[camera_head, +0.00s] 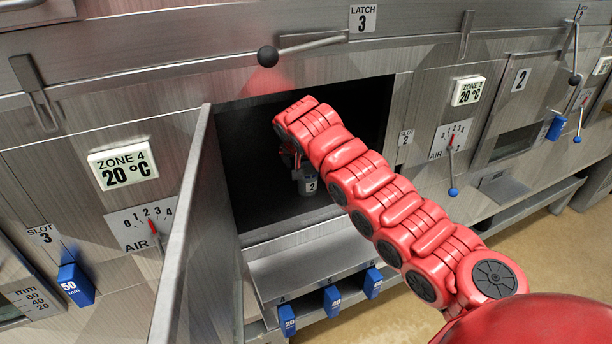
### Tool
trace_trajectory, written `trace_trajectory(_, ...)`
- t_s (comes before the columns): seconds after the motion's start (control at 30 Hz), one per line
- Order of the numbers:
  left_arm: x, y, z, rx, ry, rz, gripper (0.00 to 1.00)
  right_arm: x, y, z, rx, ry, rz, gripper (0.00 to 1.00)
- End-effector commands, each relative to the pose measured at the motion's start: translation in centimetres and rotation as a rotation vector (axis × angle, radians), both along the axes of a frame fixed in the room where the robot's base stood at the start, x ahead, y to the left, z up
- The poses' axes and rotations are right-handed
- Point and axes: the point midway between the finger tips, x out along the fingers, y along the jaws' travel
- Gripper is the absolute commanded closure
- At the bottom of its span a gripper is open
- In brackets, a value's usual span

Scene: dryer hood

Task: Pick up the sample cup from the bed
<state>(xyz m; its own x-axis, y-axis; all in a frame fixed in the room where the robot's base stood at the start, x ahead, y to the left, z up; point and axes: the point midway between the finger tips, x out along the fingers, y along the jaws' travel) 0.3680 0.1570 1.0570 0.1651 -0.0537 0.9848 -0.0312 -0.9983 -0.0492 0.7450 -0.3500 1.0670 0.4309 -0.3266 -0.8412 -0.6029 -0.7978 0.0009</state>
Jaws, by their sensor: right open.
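A small grey sample cup (309,187) with a "2" label stands on the dark bed (265,207) inside the open chamber. My red right arm comes in from the lower right and reaches through the opening. My right gripper (298,168) is open, at the cup's upper left side, partly hidden behind my forearm. I cannot tell whether its fingers touch the cup. My left gripper is not in view.
The open door (185,235) stands out at the left of the opening. A latch handle with a black knob (267,56) hangs above it. A metal ledge (310,265) with blue tabs lies below. Closed panels flank both sides.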

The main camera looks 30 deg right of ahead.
Motion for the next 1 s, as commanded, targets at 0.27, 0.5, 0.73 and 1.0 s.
trace_trajectory(0.27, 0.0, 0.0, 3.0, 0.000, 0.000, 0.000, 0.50, 0.7, -1.1, -1.9, -0.001, 0.007, 0.000, 0.00)
trace_trajectory(0.5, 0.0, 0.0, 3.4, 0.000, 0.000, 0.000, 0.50, 1.7, -1.8, -4.1, 0.001, 0.002, 0.000, 0.00)
trace_trajectory(0.73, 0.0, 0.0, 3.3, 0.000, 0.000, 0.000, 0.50, 1.8, -1.8, -4.2, 0.001, -0.001, 0.001, 0.00)
trace_trajectory(1.0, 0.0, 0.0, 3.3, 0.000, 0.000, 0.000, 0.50, 1.8, -1.8, -4.3, 0.002, 0.000, 0.001, 0.49)
